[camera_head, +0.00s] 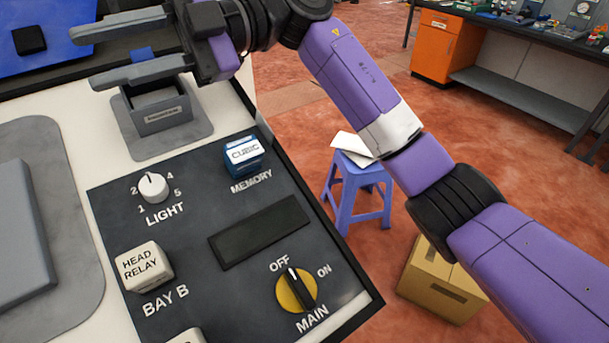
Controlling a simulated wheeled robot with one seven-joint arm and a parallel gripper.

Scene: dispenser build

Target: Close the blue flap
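A blue flap (55,50), a flat panel with a small black square block (29,40) on it, is at the top left and is cut off by the picture edge. A dark strip runs along its near edge. I cannot tell how far the flap is open. My gripper (86,58) is open, with its two grey fingers apart and pointing left. The far finger overlaps the flap's right part in the picture; I cannot tell whether it touches. A small blue piece (142,54) shows between the fingers.
A grey open box (160,112) with a label stands under the near finger. A grey plate (22,235) lies left.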

